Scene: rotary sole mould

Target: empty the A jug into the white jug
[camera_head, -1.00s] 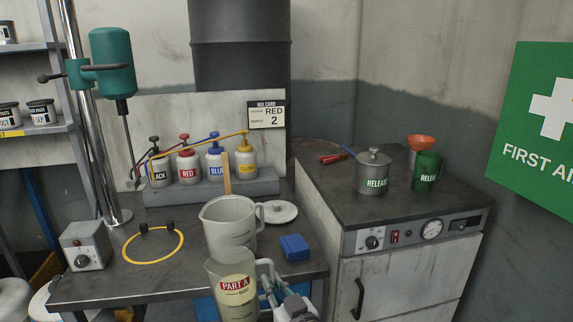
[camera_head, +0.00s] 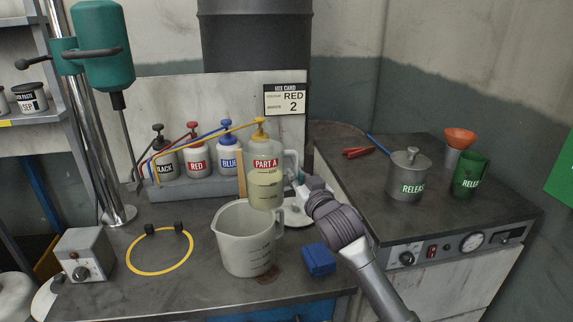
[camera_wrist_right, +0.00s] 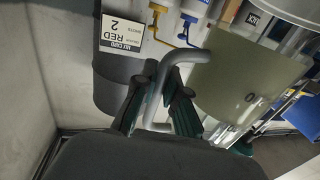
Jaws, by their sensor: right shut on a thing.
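The A jug (camera_head: 266,185), clear with a red PART A label and a pale yellowish liquid, is held up above the white jug, upright or nearly so. My right gripper (camera_head: 294,178) is shut on its handle; in the right wrist view the fingers (camera_wrist_right: 160,105) close around the grey handle beside the jug (camera_wrist_right: 238,82). The white jug (camera_head: 246,240) stands on the bench below with its handle to the right. A wooden stick stands behind it. The inside of the white jug is mostly hidden. My left gripper is not in view.
Pump bottles labelled black, red (camera_head: 196,158) and blue stand in a rack behind. A blue block (camera_head: 318,260) lies right of the white jug, and a white lid (camera_head: 298,212) behind it. A yellow ring (camera_head: 160,252) lies left. A dark spot marks the bench beside the white jug.

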